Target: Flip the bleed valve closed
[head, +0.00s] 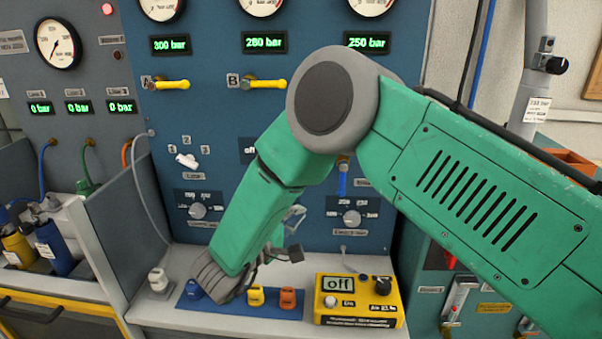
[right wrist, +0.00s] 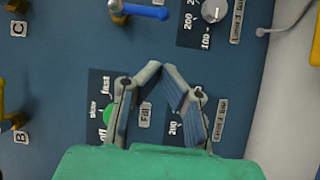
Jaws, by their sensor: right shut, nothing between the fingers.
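A valve with a blue lever (head: 343,180) is on the blue panel, just right of my right forearm; its lever hangs down. What looks like the same blue lever (right wrist: 147,11) shows at the top of the right wrist view. Its label is too small to read, so I cannot confirm that it is the bleed valve. My right gripper (right wrist: 162,70) is shut and empty, with its fingertips together in front of the panel, apart from the lever. My left gripper is not in view.
Yellow-lever valves A (head: 168,84) and B (head: 263,84) sit above. Round regulator knobs (head: 198,211) (head: 352,217) are on the lower panel. A green knob (right wrist: 108,115) is beside the fingers. A yellow box reading off (head: 358,300) stands on the bench.

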